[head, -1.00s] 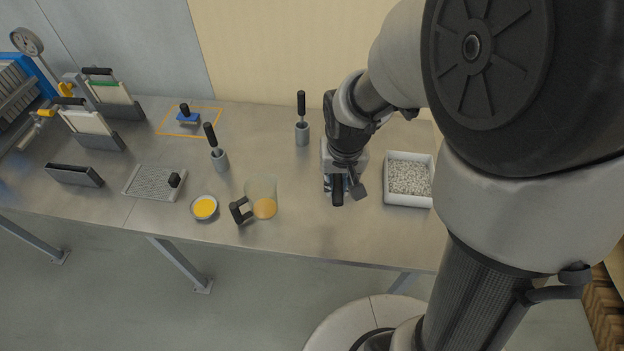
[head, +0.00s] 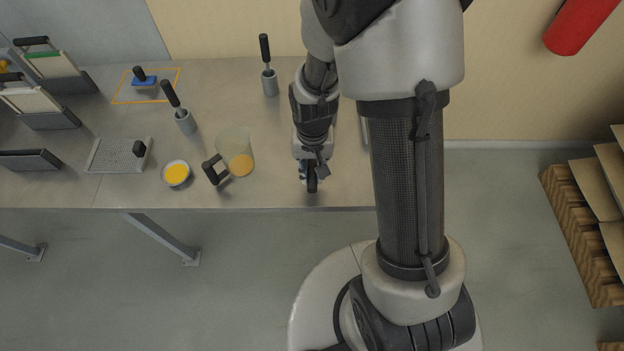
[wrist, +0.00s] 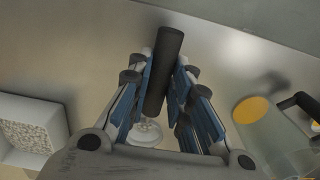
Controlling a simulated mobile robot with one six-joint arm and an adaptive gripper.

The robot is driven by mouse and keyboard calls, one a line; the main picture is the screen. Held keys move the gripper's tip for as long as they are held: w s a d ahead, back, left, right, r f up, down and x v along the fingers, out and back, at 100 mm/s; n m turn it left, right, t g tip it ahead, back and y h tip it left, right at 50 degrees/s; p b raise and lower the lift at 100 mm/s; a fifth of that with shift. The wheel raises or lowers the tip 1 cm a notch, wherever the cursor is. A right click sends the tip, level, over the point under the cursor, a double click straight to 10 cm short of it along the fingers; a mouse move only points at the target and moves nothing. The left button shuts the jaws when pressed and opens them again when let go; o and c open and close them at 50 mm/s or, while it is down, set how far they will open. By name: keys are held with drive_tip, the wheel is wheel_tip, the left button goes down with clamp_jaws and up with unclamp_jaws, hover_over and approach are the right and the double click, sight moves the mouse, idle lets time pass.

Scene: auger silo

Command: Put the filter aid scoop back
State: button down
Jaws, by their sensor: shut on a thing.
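My gripper (wrist: 160,85) is shut on the black handle of a tool, which I take to be the filter aid scoop (wrist: 165,65). A pale round part shows below the handle between the fingers in the wrist view, blurred and partly hidden. In the head view my gripper (head: 310,170) is over the front part of the bench, right of the clear jug, with the black handle end (head: 312,184) pointing to the front. A white tray of pale granules (wrist: 52,108) is at the left of the wrist view. My arm hides most of it in the head view.
The clear jug (head: 235,142) with yellow contents and a yellow-filled dish (head: 176,174) stand left on the bench (head: 230,90). Two grey holders (head: 270,84) (head: 185,122) carry black-handled tools. A perforated plate (head: 112,157) lies farther left. An orange outline surrounds a blue tool (head: 145,80).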

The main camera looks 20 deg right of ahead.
drive_tip(key=shift+f+b, duration=0.75)
drive_tip(key=shift+f, duration=1.35)
drive_tip(key=shift+f, duration=0.1)
drive_tip(key=c, duration=1.5)
unclamp_jaws()
drive_tip(key=shift+o, duration=0.2)
wheel_tip(320, 180, up, 13)
drive_tip(key=p, duration=0.4)
drive_tip(key=shift+f+p, duration=0.1)
drive_tip(key=shift+p, duration=0.2)
drive_tip(key=s+r+n+t, duration=0.1)
drive_tip(key=s+r+t, duration=0.1)
drive_tip(key=s+r, duration=0.5)
drive_tip(key=s+r+n+t, duration=0.2)
drive_tip(key=s+r, duration=0.6)
drive_tip(key=r, duration=0.6)
drive_tip(key=shift+r+n+t, duration=0.15)
drive_tip(key=shift+n+t, duration=0.15)
